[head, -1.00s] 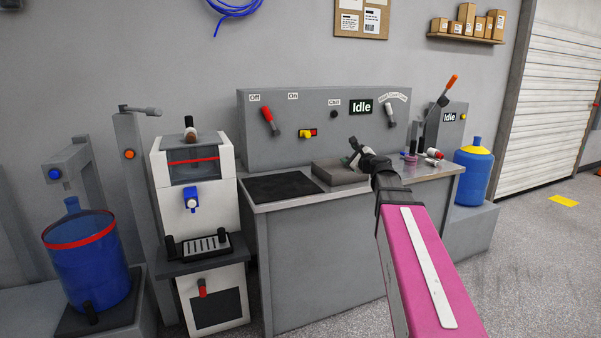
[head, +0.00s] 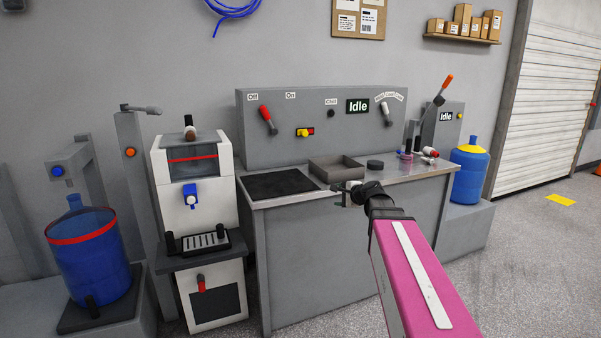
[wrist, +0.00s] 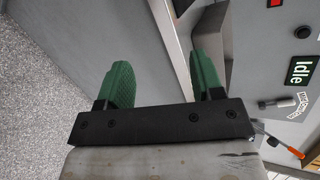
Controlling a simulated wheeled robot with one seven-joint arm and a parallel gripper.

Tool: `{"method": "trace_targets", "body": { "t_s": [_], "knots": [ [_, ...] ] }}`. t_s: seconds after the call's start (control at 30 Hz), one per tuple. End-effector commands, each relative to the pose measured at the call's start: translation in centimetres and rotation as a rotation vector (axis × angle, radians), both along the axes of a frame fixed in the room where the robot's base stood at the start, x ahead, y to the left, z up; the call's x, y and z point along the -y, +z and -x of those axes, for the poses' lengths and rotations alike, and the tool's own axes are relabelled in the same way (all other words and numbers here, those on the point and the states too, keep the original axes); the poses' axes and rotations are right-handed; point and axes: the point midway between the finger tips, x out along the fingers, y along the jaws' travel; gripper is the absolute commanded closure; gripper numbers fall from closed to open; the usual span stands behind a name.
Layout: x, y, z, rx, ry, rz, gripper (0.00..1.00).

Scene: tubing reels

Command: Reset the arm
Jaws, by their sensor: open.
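My gripper (head: 346,194) is in front of the workbench's front edge in the head view, at the end of my pink arm. In the wrist view its two green fingers (wrist: 162,80) stand wide apart with nothing between them. The workbench (head: 300,197) has a grey tray (head: 337,172) on its top, just behind my gripper. The tray looks empty from here. A dark round disc (head: 375,164) lies right of the tray.
A black mat (head: 274,185) lies on the bench's left end. A panel with levers and an Idle display (head: 357,106) stands behind. Small rolls (head: 428,152) sit at the right end. A white machine (head: 190,195) stands left. Open floor (head: 530,260) lies to the right.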

Motion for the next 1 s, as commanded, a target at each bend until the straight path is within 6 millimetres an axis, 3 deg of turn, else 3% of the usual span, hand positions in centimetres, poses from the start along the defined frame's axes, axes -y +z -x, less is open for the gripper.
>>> {"method": "trace_targets", "body": {
  "t_s": [0.17, 0.3, 0.4, 0.5, 0.7, 1.0],
  "knots": [
    [-1.1, -8.9, 5.6, -0.080, 0.219, 0.353, 0.39],
    [-0.8, -16.1, 11.4, -0.168, 0.464, 0.658, 0.39],
    [0.1, -20.3, 15.8, -0.240, 0.653, 0.849, 0.39],
    [1.3, -23.3, 19.5, -0.305, 0.827, 0.999, 0.39],
    [3.4, -26.1, 23.9, -0.394, 1.048, 1.160, 0.39],
    [3.8, -26.4, 24.5, -0.411, 1.089, 1.190, 0.39]
  ]
}}
